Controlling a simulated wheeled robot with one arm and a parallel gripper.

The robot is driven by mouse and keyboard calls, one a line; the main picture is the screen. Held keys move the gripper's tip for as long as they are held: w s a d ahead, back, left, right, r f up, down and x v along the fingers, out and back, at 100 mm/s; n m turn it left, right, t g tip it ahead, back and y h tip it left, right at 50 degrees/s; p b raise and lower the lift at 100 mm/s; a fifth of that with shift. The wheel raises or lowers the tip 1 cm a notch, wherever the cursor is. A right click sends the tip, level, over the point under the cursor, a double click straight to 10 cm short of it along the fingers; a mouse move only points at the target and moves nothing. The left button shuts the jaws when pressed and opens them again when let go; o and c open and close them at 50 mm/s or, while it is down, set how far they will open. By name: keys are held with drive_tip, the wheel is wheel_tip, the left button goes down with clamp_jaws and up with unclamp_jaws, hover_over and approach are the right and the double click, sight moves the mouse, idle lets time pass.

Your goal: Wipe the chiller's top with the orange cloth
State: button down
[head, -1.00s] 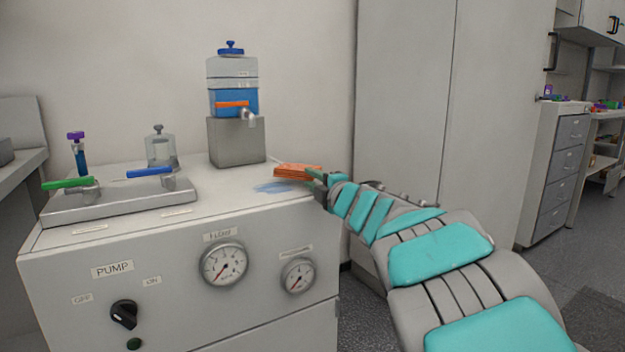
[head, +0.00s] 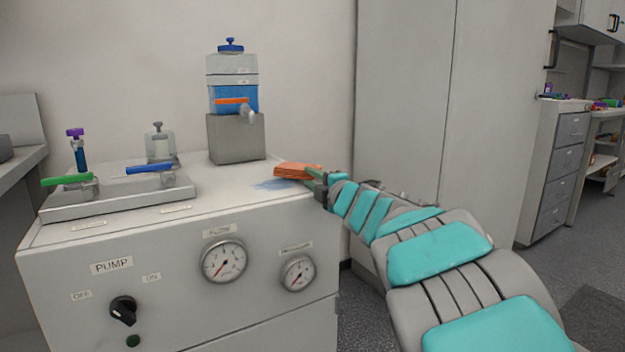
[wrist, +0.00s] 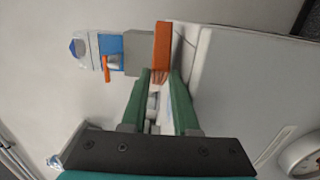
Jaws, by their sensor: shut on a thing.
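The chiller (head: 160,262) is a white cabinet with gauges and a pump knob on its front. A blue smear (head: 272,185) lies on the right part of its top. My gripper (head: 318,183) reaches in from the right and is shut on the orange cloth (head: 294,170), a folded pad. The cloth is over or beside the smear at the top's right side; I cannot tell whether it touches the surface. In the wrist view the cloth (wrist: 162,46) sits between the green fingertips (wrist: 160,85).
A grey block (head: 237,138) carrying a blue-filled tank (head: 233,98) stands just behind the cloth. A metal tray (head: 120,197) with green and blue valve handles is at the left. A tall cabinet (head: 400,120) stands to the right. The top's front middle is clear.

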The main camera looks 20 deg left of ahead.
sight(259, 200)
drive_tip(key=shift+s+a+f+b, duration=0.15)
drive_tip(key=shift+s+a+b, duration=0.35)
drive_tip(key=shift+s+a, duration=0.6)
drive_tip(key=shift+s+a+r+b, duration=0.1)
drive_tip(key=shift+s+a+b, duration=0.1)
drive_tip(key=shift+s+a, duration=0.5)
drive_tip(key=shift+s+a+r+b, duration=0.1)
drive_tip(key=shift+s+a+b, duration=0.1)
drive_tip(key=shift+s+a, duration=0.45)
drive_tip(key=shift+s+a+f+b, duration=0.15)
drive_tip(key=shift+s+a, duration=0.15)
drive_tip(key=shift+s, duration=0.2)
drive_tip(key=shift+s+a+b, duration=0.15)
drive_tip(key=shift+s+a, duration=0.15)
drive_tip(key=shift+s, duration=0.2)
drive_tip(key=shift+s+a+f+b, duration=0.15)
drive_tip(key=shift+s+a, duration=0.15)
drive_tip(key=shift+s, duration=0.2)
drive_tip(key=shift+s+a+r, duration=0.15)
drive_tip(key=shift+s+a, duration=0.95)
drive_tip(key=shift+s, duration=0.2)
drive_tip(key=shift+w, duration=0.1)
